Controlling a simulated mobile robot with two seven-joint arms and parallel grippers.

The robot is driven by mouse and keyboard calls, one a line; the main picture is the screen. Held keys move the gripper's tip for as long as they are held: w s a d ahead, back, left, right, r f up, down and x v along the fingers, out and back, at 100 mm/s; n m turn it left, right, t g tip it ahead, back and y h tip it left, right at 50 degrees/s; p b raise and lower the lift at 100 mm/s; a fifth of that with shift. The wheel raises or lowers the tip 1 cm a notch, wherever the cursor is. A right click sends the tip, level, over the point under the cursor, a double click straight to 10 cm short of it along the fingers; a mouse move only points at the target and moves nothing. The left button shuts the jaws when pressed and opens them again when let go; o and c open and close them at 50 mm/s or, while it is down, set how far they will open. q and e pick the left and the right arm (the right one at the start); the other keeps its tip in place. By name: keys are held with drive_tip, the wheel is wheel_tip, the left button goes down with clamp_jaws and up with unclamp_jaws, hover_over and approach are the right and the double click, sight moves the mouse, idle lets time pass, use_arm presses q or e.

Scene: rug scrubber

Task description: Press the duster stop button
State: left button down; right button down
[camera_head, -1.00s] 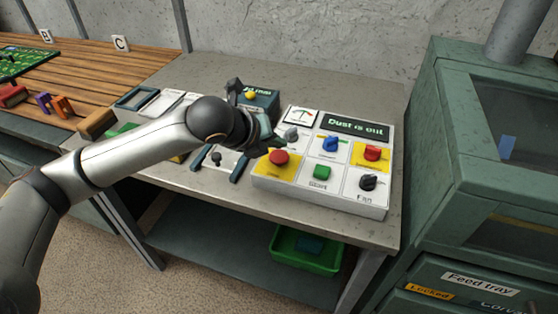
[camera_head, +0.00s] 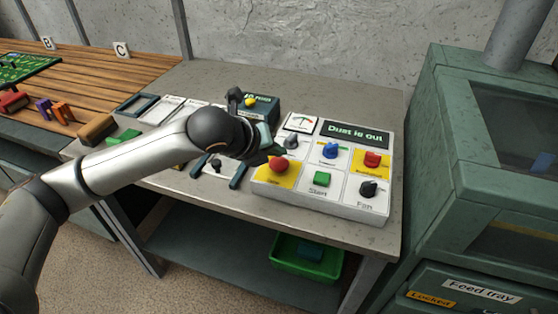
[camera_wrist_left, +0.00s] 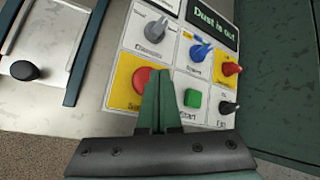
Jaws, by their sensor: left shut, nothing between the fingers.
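The white control panel (camera_head: 338,211) lies on the grey bench, with a display (camera_head: 354,133) reading "Dust is out". A round red button (camera_head: 279,165) sits on a yellow square at its lower left. Its label is too small to read. The button also shows in the left wrist view (camera_wrist_left: 148,82), partly hidden by my fingers. My left gripper (camera_head: 276,152) is shut and empty, just above and behind that button in the head view. In the left wrist view its closed fingertips (camera_wrist_left: 158,76) overlap the button's right edge. Contact cannot be told. My right gripper is not in view.
A green Start button (camera_head: 322,179), a blue knob (camera_head: 330,150), a black Fan knob (camera_head: 369,188), a grey knob (camera_head: 291,141) and a red switch (camera_head: 373,159) crowd the panel. A green cabinet (camera_head: 430,180) stands close on the right.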

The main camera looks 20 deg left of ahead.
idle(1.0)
use_arm(q)
drive_tip(key=shift+f, duration=0.1)
drive_tip(key=shift+f+p, duration=0.25)
drive_tip(key=shift+p, duration=0.05)
drive_tip(key=shift+f, duration=0.1)
drive_tip(key=shift+f, duration=0.15)
